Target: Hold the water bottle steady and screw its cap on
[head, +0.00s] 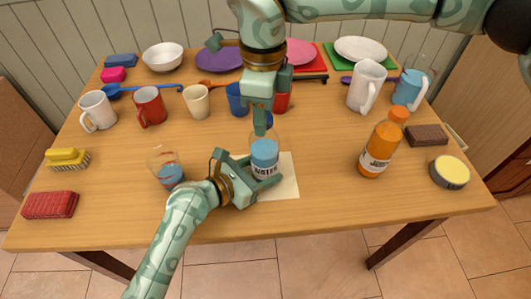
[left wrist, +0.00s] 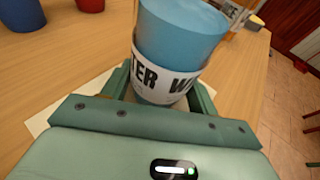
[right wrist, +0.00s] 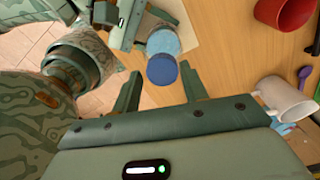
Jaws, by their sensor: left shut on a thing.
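The water bottle (head: 265,158), with blue contents and a white label, stands upright on a pale mat (head: 288,185). My left gripper (head: 262,172) is shut on its lower body; the bottle (left wrist: 180,45) fills the space between the fingers in the left wrist view. The round dark blue cap (right wrist: 162,70) shows over the bottle's top in the right wrist view; whether it touches the mouth cannot be told. My right gripper (right wrist: 160,70) points down above the bottle, its fingers apart on either side of the cap, with gaps visible. In the head view the right gripper partly hides the cap.
Mugs and cups, including a red mug (head: 149,106), stand behind. A red sponge (head: 50,205) lies at the left edge.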

